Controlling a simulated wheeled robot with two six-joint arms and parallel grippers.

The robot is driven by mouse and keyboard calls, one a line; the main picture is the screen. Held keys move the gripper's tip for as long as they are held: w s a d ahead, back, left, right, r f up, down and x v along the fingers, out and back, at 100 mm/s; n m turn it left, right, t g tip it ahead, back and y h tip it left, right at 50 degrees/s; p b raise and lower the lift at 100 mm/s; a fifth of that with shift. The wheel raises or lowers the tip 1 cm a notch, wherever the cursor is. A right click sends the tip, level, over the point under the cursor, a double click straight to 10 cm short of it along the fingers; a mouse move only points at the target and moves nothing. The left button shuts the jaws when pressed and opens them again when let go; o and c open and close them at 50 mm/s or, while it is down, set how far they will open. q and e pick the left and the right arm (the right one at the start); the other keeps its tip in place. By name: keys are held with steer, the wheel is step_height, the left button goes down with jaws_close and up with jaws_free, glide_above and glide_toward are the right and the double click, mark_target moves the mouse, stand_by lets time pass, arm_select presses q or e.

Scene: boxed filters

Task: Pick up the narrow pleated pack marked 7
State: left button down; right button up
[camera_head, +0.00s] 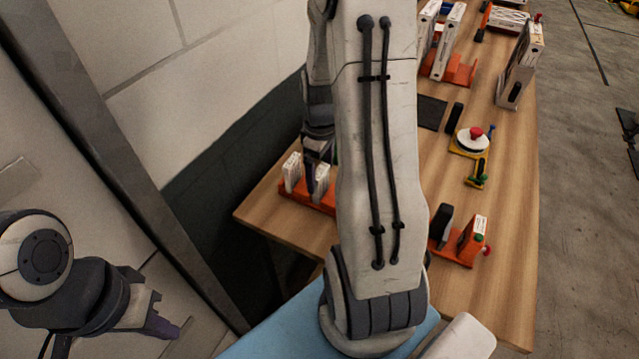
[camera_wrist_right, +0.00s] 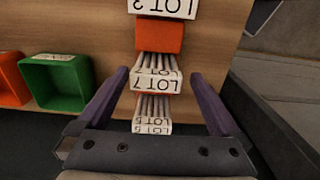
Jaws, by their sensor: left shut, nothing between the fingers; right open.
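The narrow pleated pack marked LOT 7 (camera_wrist_right: 156,80) shows in the right wrist view, white with pleats, between a pack marked LOT 5 (camera_wrist_right: 152,127) below and an orange block (camera_wrist_right: 160,36) above. My right gripper (camera_wrist_right: 158,76) is open, with one purple finger on each side of the LOT 7 pack; I cannot tell whether they touch it. In the head view my right gripper (camera_head: 316,168) is at an orange rack (camera_head: 303,197) with white packs, partly hidden by my arm. My left gripper (camera_head: 170,328) is shut and empty at lower left, away from the table.
A pack marked LOT (camera_wrist_right: 163,8) is at the top of the wrist view, its number unclear. A green bin (camera_wrist_right: 57,82) stands left of the packs. In the head view, other orange racks (camera_head: 455,70) and a yellow fixture with a red knob (camera_head: 470,150) stand on the wooden table (camera_head: 495,260).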

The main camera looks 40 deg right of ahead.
mark_target(321, 189)
steer(key=shift+f, duration=0.9)
steer(key=shift+f+p, duration=0.35)
steer(key=shift+f, duration=0.25)
steer(key=f, duration=0.4)
steer(key=shift+w+d+p, duration=0.15)
steer(key=shift+d+p, duration=0.05)
steer(key=shift+p, duration=0.2)
steer(key=c, duration=1.2)
steer(key=shift+c, duration=0.2)
